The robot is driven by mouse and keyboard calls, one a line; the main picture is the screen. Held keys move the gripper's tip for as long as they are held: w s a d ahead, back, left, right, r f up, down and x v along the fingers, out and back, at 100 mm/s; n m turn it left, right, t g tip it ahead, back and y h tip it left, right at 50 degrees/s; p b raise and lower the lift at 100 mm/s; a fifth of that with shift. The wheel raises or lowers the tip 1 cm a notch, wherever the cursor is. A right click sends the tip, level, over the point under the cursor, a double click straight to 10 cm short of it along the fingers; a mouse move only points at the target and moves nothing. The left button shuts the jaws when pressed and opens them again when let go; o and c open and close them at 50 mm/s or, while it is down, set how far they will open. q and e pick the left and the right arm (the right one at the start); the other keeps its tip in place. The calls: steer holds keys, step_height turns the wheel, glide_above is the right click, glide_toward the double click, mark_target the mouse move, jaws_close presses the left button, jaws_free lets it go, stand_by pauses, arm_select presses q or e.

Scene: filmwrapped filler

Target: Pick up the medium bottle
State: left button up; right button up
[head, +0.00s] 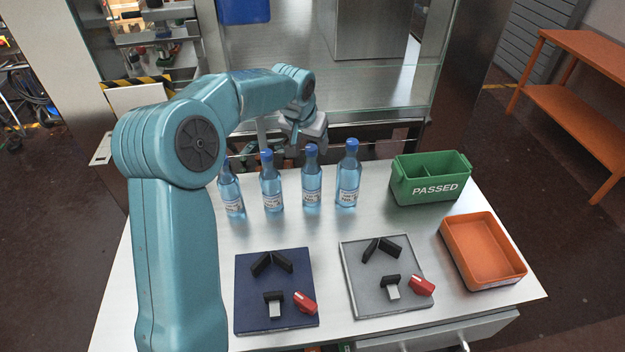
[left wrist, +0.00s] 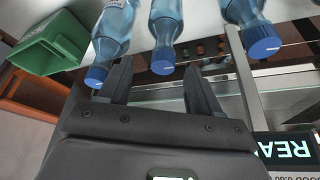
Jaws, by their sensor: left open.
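Several clear blue bottles with blue caps and white labels stand upright in a row on the table. In the head view they run from the leftmost (head: 231,195), through a second (head: 271,185) and a third (head: 312,183), to the rightmost (head: 348,180). They look close in size; I cannot tell which is the medium one. My left gripper (head: 294,144) is behind the row, its fingers partly hidden. In the left wrist view, my left gripper (left wrist: 160,85) is open and empty, with a middle bottle (left wrist: 165,22) beyond the finger gap. My right gripper is not visible.
A green "PASSED" bin (head: 430,193) and an orange tray (head: 483,250) are at the right. A blue board (head: 255,310) and a grey board (head: 375,295) with black blocks and red parts lie in front. A glass-fronted metal cabinet (head: 390,85) stands behind.

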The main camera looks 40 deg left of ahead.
mark_target(310, 148)
arm_select(q)
steer(key=shift+a+f, duration=0.3)
steer(key=shift+f, duration=0.45)
steer(key=p+x, duration=0.1)
steer(key=x, duration=0.1)
steer(key=p+x, duration=0.1)
steer(key=x, duration=0.1)
steer(key=shift+w+f, duration=0.2)
steer(key=shift+w, duration=0.3)
steer(key=shift+a+f, duration=0.3)
steer(key=shift+f, duration=0.1)
steer(key=shift+w+d, duration=0.1)
steer(key=shift+d, duration=0.05)
steer(key=c, duration=0.7)
jaws_close()
steer(key=shift+r, duration=0.1)
